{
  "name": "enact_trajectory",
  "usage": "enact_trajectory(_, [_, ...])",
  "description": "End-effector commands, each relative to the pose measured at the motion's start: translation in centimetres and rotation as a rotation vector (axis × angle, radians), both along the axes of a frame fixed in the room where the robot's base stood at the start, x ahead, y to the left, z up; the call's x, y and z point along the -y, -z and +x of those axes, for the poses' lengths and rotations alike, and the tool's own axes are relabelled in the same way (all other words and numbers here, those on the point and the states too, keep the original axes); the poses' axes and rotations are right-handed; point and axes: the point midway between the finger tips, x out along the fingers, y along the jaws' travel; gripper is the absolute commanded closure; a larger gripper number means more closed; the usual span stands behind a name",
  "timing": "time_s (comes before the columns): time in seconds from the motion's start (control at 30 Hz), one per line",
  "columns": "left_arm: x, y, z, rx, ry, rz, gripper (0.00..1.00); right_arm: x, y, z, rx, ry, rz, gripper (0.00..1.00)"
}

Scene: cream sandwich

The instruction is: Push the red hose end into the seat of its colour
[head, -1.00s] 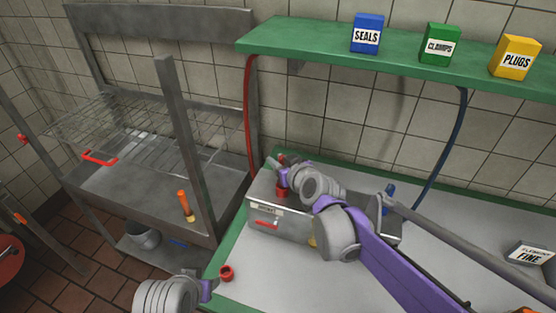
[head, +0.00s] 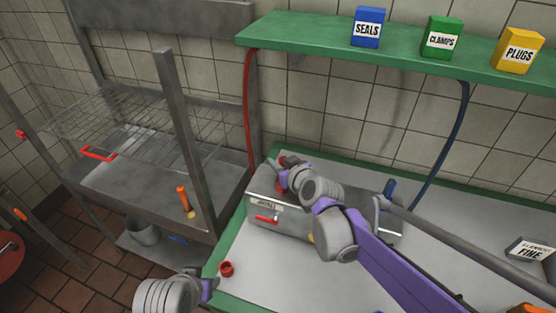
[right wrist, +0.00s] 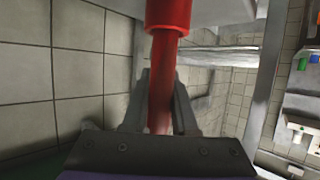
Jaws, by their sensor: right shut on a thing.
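My right gripper (head: 286,172) is over the left end of a grey metal box on the bench. In the right wrist view, my right gripper (right wrist: 160,88) is shut on the red hose end (right wrist: 163,75), which runs into a wider red collar (right wrist: 168,12) at the top. I cannot tell whether that collar is the seat, or how deep the end sits. A little red (head: 280,187) shows below the fingers in the head view. The red hose (head: 247,110) hangs from the green shelf. My left gripper (head: 207,290) is low at the left; its jaws are unclear.
The metal box (head: 285,222) has a red handle. A small red cup (head: 226,268) lies near the bench's left edge. A blue hose (head: 445,150) hangs to a blue part (head: 389,187) at the box's right. Boxes stand on the shelf (head: 310,36).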

Motion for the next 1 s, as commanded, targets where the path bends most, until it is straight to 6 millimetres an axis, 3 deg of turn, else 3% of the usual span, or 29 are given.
enact_trajectory(0.7, [0.0,0.9,-0.5,-0.009,0.0,0.0,0.5,0.0,1.9,0.0,0.0,0.0,0.001,1.0])
enact_trajectory(0.73, [0.0,0.8,-0.4,-0.009,0.0,0.0,0.5,0.0,1.8,0.0,0.0,0.0,0.001,0.69])
enact_trajectory(0.9, [0.0,0.8,-0.4,-0.008,0.0,0.0,0.5,0.0,1.7,0.0,0.0,0.0,0.001,0.39])
enact_trajectory(1.0, [0.0,0.8,-0.4,-0.008,0.0,0.0,0.5,0.0,1.7,0.0,0.0,0.0,0.0,0.39])
